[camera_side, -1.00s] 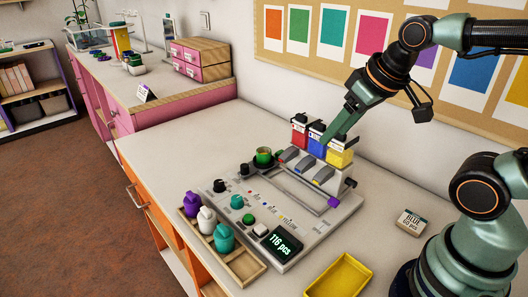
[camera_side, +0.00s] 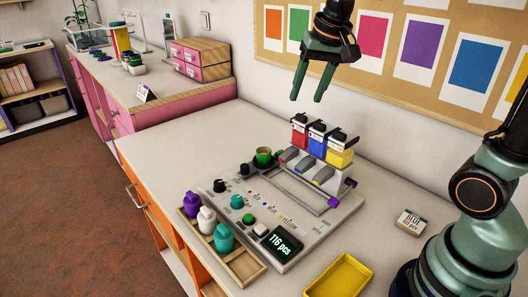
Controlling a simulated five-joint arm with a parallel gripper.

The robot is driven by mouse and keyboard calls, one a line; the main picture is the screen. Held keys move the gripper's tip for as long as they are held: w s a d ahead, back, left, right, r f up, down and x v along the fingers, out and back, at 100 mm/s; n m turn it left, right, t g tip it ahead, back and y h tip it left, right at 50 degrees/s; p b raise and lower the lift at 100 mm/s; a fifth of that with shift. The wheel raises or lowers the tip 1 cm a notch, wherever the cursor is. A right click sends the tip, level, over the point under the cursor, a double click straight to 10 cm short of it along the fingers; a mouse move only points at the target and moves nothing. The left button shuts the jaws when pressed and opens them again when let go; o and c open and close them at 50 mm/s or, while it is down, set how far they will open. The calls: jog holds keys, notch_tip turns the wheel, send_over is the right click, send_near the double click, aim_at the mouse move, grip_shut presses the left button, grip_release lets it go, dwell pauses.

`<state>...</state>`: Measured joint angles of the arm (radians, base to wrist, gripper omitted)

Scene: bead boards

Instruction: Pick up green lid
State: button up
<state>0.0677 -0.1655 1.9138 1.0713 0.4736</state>
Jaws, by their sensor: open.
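A small round green piece (camera_side: 249,218), which looks like the green lid, sits on the grey board (camera_side: 222,196) in a slanting row with a black piece (camera_side: 219,185), a teal one (camera_side: 236,201) and a white one (camera_side: 261,229). My gripper (camera_side: 308,99) hangs high above the back of the board, fingers pointing down, open and empty. It is well apart from the green piece, up and to the right of it in the picture.
Red, blue and yellow containers (camera_side: 339,158) stand on the dispenser at the board's back, below my gripper. A green cup (camera_side: 263,156) is beside it. A wooden tray (camera_side: 246,270) holds purple, white and teal bottles. A yellow tray (camera_side: 340,276) lies at the front right.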

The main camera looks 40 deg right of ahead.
jog(key=w+d+f+m+g, duration=0.1)
jog(key=w+d+f+m, duration=0.15)
jog(key=w, duration=0.25)
jog(key=w+d+f+m+g, duration=0.1)
jog(key=w+d+f+m, duration=0.15)
jog(key=w, duration=0.25)
jog(key=m+g, duration=0.2)
jog(key=m, duration=0.5)
send_over(279, 152)
jog(key=f, duration=1.5)
jog(key=shift+w+d+f, duration=0.25)
jog(key=shift+w+d, duration=0.05)
jog(key=shift+s+a+f, duration=0.1)
jog(key=shift+s+f, duration=0.05)
jog(key=shift+f, duration=1.15)
jog(key=shift+s+a+f, duration=0.1)
jog(key=shift+f, duration=1.2)
grip_shut()
